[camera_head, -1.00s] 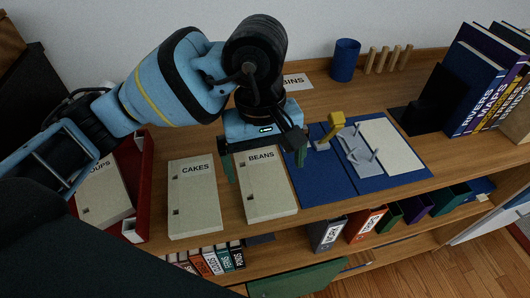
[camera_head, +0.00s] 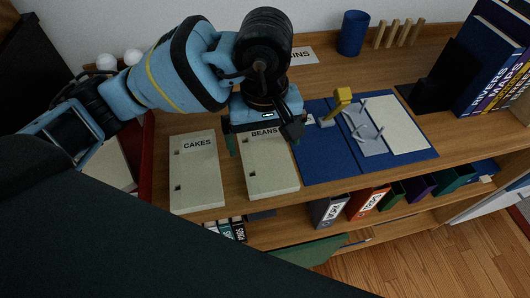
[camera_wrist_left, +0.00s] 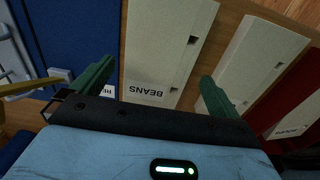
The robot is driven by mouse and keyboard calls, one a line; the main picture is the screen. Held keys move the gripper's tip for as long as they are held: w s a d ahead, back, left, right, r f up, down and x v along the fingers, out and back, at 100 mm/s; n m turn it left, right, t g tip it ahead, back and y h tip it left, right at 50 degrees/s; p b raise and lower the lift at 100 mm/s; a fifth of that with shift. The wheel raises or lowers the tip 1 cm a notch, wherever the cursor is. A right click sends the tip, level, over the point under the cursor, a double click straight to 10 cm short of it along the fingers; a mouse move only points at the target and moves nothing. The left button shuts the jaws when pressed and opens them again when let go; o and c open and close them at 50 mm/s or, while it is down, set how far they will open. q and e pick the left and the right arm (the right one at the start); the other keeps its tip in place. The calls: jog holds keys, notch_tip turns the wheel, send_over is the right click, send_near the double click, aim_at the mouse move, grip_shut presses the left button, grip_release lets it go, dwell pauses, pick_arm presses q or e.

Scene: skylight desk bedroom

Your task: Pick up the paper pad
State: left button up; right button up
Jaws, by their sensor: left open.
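A pale, flat, blank pad (camera_head: 402,122), which looks like the paper pad, lies on the right half of an open blue folder (camera_head: 327,160) on the desk. My left gripper (camera_head: 264,143) is to its left, above the upper end of a pale case labelled BEANS (camera_head: 270,168). In the left wrist view the green fingers (camera_wrist_left: 155,82) are spread apart, with the BEANS case (camera_wrist_left: 158,50) showing between them. Nothing is held, and I cannot tell whether the fingers touch the case. My right gripper is not in view.
A pale CAKES case (camera_head: 195,172) lies left of BEANS, and a red tray (camera_head: 147,150) is further left. A yellow-topped stamp (camera_head: 342,98) and a grey piece with upright prongs (camera_head: 362,130) sit on the folder. A blue cup (camera_head: 353,33) and books (camera_head: 495,75) stand behind.

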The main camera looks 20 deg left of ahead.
aim_at(265, 153)
pick_arm(q)
jog(key=shift+f, duration=1.5)
jog(key=c, duration=0.9)
jog(key=shift+c, duration=0.3)
jog(key=shift+r, duration=0.15)
